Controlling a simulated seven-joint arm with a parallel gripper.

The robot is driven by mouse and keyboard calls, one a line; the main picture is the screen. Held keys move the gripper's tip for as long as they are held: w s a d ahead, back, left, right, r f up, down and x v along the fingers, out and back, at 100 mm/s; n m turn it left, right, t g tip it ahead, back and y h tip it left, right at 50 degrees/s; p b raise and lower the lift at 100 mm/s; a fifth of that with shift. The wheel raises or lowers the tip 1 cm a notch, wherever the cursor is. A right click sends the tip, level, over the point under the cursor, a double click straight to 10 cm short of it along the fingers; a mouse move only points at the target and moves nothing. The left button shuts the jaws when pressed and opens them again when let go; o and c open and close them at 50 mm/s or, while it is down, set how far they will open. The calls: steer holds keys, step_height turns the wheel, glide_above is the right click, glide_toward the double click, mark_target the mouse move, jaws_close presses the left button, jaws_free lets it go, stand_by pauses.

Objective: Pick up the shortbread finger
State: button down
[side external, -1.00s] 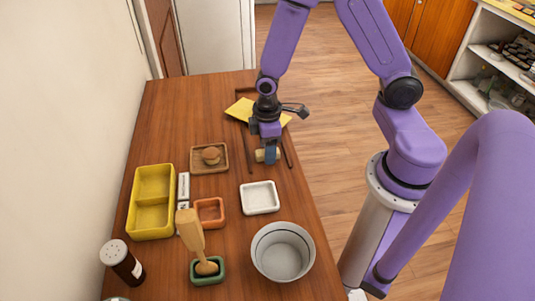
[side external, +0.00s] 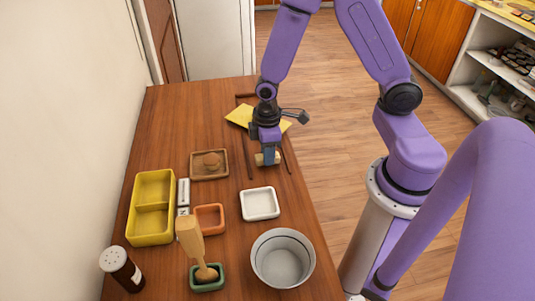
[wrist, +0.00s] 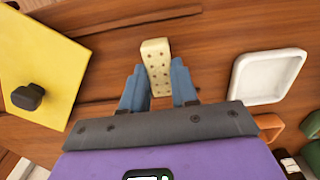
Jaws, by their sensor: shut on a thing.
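The shortbread finger (wrist: 156,62) is a pale, dotted block in the wrist view. My gripper (wrist: 158,72) is shut on it, one blue finger at each long side, and its far end sticks out beyond the fingertips. In the side external view, my gripper (side external: 269,157) points down near the table's right edge. The ends of the shortbread finger (side external: 259,160) show on both sides of the fingers there. I cannot tell whether it touches the table.
A white dish (side external: 260,204) and grey bowl (side external: 283,258) stand nearer the camera. A yellow board (wrist: 38,60) with a dark knob lies behind. Dark rods (side external: 246,150) flank the gripper. A yellow box (side external: 152,207) stands further left.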

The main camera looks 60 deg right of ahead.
steer(key=shift+r, duration=0.35)
steer(key=s+d+r, duration=0.1)
steer(key=s+r, duration=1)
steer(key=s, duration=0.3)
steer(key=shift+r, duration=0.3)
